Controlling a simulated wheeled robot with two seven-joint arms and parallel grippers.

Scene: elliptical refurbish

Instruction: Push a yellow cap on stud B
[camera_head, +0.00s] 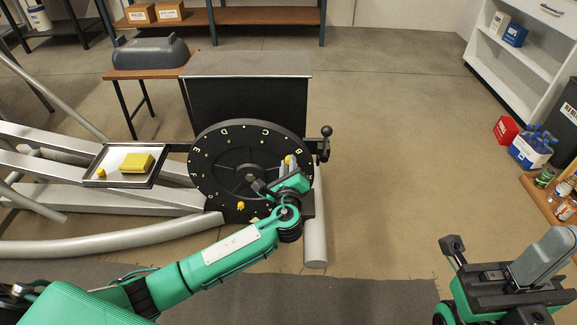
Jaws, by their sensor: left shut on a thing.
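A black round disc (222,165) stands upright at the centre with letters and small studs around its rim. The letter B (298,151) is at its upper right. My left gripper (284,168) is at the disc's right side, shut on a small yellow cap (289,159) just below the letter B. The fingers hide the stud there, so I cannot tell whether the cap touches it. Another yellow cap (240,205) sits low on the disc. My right gripper (449,280) is at the lower right, open and empty, away from the disc.
A black ball-ended handle (326,132) sticks out at the disc's upper right.

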